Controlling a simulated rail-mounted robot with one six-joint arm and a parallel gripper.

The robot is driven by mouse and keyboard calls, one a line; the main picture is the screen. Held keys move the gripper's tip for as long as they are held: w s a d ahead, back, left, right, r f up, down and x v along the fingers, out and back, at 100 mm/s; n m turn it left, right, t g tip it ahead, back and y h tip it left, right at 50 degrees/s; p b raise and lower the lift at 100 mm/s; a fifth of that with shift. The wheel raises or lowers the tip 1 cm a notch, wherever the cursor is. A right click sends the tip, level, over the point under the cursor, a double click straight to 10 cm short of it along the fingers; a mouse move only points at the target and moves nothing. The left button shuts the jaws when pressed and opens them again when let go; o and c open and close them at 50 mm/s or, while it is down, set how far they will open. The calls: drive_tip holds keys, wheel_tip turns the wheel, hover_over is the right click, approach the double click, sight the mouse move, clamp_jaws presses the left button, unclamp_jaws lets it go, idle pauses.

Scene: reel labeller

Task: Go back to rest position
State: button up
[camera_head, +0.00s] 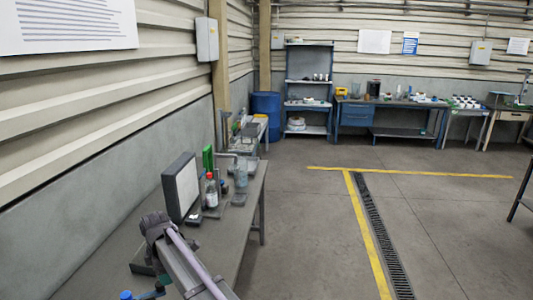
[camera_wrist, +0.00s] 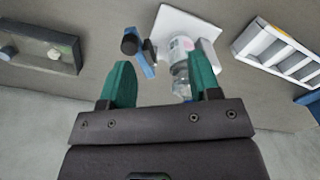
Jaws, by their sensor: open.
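My gripper (camera_wrist: 162,82) shows in the wrist view with its two green fingers spread apart and nothing held between them. A clear bottle with a white-and-pink label (camera_wrist: 181,55) is beyond the fingers, partly hidden by the right one. It appears against a white square plate (camera_wrist: 190,22). I cannot tell the gap between finger and bottle. In the head view, part of my arm (camera_head: 182,260) reaches over the near end of the grey bench; my fingers are not clearly visible there.
The grey bench (camera_head: 115,255) runs along the left wall. It bears an upright dark-framed panel (camera_head: 181,188) and a red-capped bottle (camera_head: 211,192). A white slotted rack (camera_wrist: 282,52) and a dark box (camera_wrist: 38,48) flank the wrist view. The floor right of the bench is open.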

drive_tip(key=s+d+f+m+b, duration=0.1)
drive_tip(key=s+d+m, duration=0.4)
drive_tip(key=d, duration=1.2)
drive_tip(key=s+d+f+m+b, duration=0.2)
drive_tip(key=s+d+m, duration=0.3)
drive_tip(key=d+m, duration=0.5)
drive_tip(key=s+d+f+m+b, duration=0.2)
drive_tip(key=s+d+m, duration=0.3)
drive_tip(key=d, duration=1.9)
drive_tip(key=m, duration=0.3)
drive_tip(key=shift+f, duration=0.15)
